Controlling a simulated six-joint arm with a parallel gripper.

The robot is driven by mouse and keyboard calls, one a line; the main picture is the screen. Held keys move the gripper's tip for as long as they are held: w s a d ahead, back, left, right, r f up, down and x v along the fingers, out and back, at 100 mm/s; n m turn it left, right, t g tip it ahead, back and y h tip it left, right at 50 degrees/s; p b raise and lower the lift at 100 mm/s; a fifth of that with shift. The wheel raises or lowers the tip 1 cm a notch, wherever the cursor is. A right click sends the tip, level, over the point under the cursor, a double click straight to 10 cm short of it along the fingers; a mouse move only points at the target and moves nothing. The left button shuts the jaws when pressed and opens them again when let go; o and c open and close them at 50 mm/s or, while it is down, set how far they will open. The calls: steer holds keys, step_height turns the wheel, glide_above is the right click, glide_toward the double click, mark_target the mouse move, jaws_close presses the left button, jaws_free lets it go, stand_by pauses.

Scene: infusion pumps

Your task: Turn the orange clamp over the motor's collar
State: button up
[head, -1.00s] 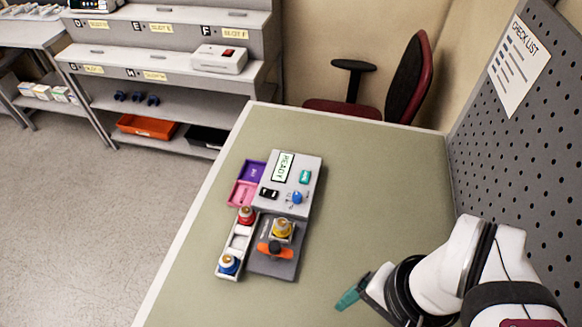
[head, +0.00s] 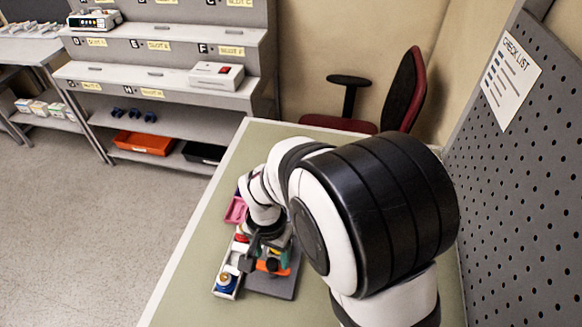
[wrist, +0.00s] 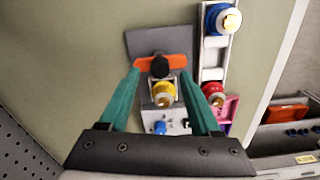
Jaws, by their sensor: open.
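The orange clamp (wrist: 144,64) has a black round knob at its middle and lies crosswise on the dark grey base plate, beside the yellow-collared motor (wrist: 163,92). It shows partly in the head view (head: 272,267), just below my gripper. My gripper (wrist: 159,71) is open, with teal fingers, over the pump. In the wrist view its fingertips lie at either end of the clamp, with the motor between the fingers; I cannot tell whether they touch the clamp. In the head view my arm hides most of the pump, including its display.
A white side rack holds a blue-collared piece (wrist: 222,18) and a red-collared piece (wrist: 213,92). A pink tray (head: 236,210) lies beyond it. A pegboard (head: 515,170) stands at the right.

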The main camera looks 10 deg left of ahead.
mark_target(272, 266)
steer(key=shift+f, duration=1.25)
steer(key=shift+c, duration=0.2)
jaws_close()
